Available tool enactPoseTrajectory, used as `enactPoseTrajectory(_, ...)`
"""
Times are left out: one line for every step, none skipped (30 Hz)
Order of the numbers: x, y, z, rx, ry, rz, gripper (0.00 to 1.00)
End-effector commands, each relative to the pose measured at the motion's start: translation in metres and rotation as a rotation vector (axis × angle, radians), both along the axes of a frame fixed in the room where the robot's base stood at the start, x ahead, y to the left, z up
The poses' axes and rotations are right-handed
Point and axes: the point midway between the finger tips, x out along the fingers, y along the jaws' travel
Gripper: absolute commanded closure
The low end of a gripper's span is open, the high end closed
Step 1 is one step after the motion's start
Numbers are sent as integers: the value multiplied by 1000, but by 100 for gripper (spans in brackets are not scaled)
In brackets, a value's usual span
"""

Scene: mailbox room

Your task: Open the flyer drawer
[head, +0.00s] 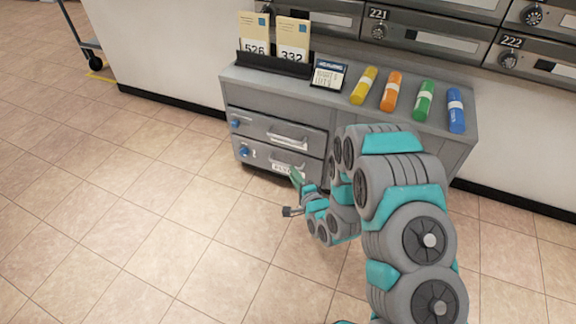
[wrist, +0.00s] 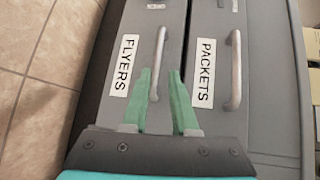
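The flyer drawer is the lower of two grey drawers in a cabinet. Its front (head: 262,158) looks shut in the head view. In the wrist view its front (wrist: 128,35) carries a FLYERS label (wrist: 127,65) and a pale bar handle (wrist: 159,55). My gripper (wrist: 164,75) is open, with two green fingers pointing at the drawers. In the head view my gripper (head: 297,175) is just in front of the lower drawer, and my arm hides the cabinet's right side.
The PACKETS drawer (wrist: 204,30), with its own handle (wrist: 237,70), adjoins it and looks shut. The tiled floor (head: 110,200) is clear to the left.

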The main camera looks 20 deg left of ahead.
Motion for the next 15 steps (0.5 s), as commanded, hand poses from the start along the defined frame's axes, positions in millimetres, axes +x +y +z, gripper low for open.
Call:
enactPoseTrajectory(-4, 3, -6, 29, 2, 1, 73)
enactPoseTrajectory(-5, 4, -8, 43, 4, 1, 73)
enactPoseTrajectory(-7, 6, -9, 59, 5, 2, 73)
enactPoseTrajectory(-8, 7, -9, 68, 5, 2, 73)
enactPoseTrajectory(-8, 7, -9, 75, 4, 2, 73)
enactPoseTrajectory(-8, 8, -9, 80, 2, 3, 73)
enactPoseTrajectory(-7, 9, -9, 83, 2, 2, 73)
enactPoseTrajectory(-6, 10, -9, 84, 1, 2, 73)
enactPoseTrajectory(-5, 11, -9, 83, 2, 3, 73)
enactPoseTrajectory(-3, 13, -10, 83, 2, 3, 73)
enactPoseTrajectory(-2, 14, -10, 82, 2, 3, 73)
enactPoseTrajectory(1, 17, -11, 81, 3, 3, 73)
enactPoseTrajectory(3, 19, -11, 82, 3, 4, 73)
enactPoseTrajectory(6, 21, -12, 82, 2, 4, 73)
enactPoseTrajectory(10, 25, -12, 83, -1, 4, 73)
